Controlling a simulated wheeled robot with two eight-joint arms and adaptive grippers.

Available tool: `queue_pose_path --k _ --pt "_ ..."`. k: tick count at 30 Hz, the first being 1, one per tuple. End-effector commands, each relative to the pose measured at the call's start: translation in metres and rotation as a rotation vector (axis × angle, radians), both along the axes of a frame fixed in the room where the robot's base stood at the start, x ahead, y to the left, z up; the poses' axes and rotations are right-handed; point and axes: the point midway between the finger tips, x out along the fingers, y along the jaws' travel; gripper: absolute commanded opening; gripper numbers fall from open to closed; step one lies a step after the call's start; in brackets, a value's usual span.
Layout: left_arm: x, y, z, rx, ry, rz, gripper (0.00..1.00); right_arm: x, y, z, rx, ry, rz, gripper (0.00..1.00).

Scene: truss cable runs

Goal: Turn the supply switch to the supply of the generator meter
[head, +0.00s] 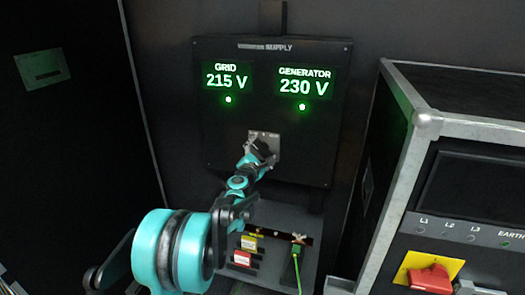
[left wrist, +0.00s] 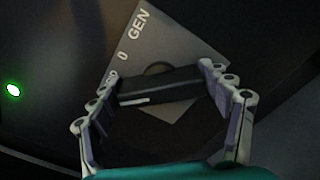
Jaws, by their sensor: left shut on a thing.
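The supply switch is a dark bar handle (left wrist: 160,88) on a light grey plate (left wrist: 185,60). The plate reads "GEN" and "0", with a third label partly hidden by my finger. A white mark on the handle lies at its left end, nearest the hidden label in the left wrist view. My left gripper (head: 262,150) is shut on the handle, one finger at each end. In the head view the gripper hides most of the switch. My right gripper is out of view.
The black supply panel (head: 220,140) hangs on the dark wall. Below it, a grey unit (head: 270,220) holds yellow and red tagged parts and a green cable (head: 296,262). A large case (head: 400,150) with a red rotary switch (head: 428,278) stands close on the right.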

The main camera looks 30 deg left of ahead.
Motion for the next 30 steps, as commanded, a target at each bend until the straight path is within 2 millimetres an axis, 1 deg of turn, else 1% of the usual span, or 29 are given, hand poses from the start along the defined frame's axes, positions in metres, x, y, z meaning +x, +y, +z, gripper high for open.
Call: queue_pose_path --k 5,11,30 --pt "0.0003 -0.0003 -0.0001 0.037 0.009 0.000 0.48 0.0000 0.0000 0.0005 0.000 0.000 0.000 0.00" --pt "0.0004 -0.0008 -0.0004 0.145 0.034 -0.001 0.48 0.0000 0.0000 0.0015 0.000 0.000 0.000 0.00" --pt "0.0005 -0.0018 -0.0036 0.721 0.173 -0.001 0.48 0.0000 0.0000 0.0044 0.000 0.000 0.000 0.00"
